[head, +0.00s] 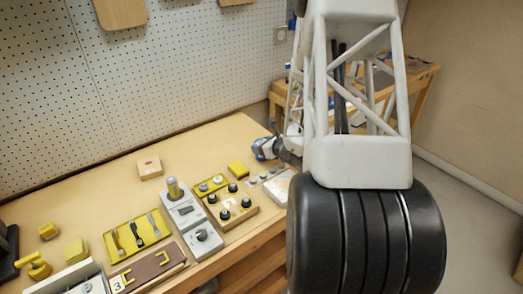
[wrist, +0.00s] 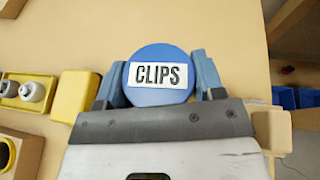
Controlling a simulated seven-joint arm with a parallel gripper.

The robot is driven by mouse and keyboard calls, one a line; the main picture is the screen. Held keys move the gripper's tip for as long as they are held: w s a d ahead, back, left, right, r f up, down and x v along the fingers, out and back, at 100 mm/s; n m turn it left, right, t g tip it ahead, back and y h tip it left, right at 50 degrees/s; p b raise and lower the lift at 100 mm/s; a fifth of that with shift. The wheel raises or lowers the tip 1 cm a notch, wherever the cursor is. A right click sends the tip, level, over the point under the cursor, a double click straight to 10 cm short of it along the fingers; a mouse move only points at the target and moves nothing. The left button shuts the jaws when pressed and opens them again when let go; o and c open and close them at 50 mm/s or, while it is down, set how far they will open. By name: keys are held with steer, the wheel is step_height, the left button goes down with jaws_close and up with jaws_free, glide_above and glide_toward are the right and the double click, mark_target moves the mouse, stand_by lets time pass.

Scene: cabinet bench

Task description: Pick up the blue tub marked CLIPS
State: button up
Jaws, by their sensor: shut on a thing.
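The round blue tub (wrist: 160,52) shows from above in the wrist view, with a white label reading CLIPS on its top. My gripper (wrist: 157,78) is shut on it, one grey-blue finger against each side. In the head view my gripper (head: 266,149) is small, low over the far right part of the bench and partly hidden by my arm. The tub cannot be told apart from the fingers there. I cannot tell whether the tub touches the bench.
A yellow block (wrist: 77,97) is close left of my gripper; it also shows in the head view (head: 238,169). Knob panels (head: 226,203) and a grey switch box (head: 187,212) stand nearer. A wooden block (head: 149,167) lies farther left. Bare bench (head: 205,142) lies behind, before the pegboard (head: 170,70).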

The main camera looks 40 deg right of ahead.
steer(key=shift+r, duration=0.15)
steer(key=shift+r, duration=4.9)
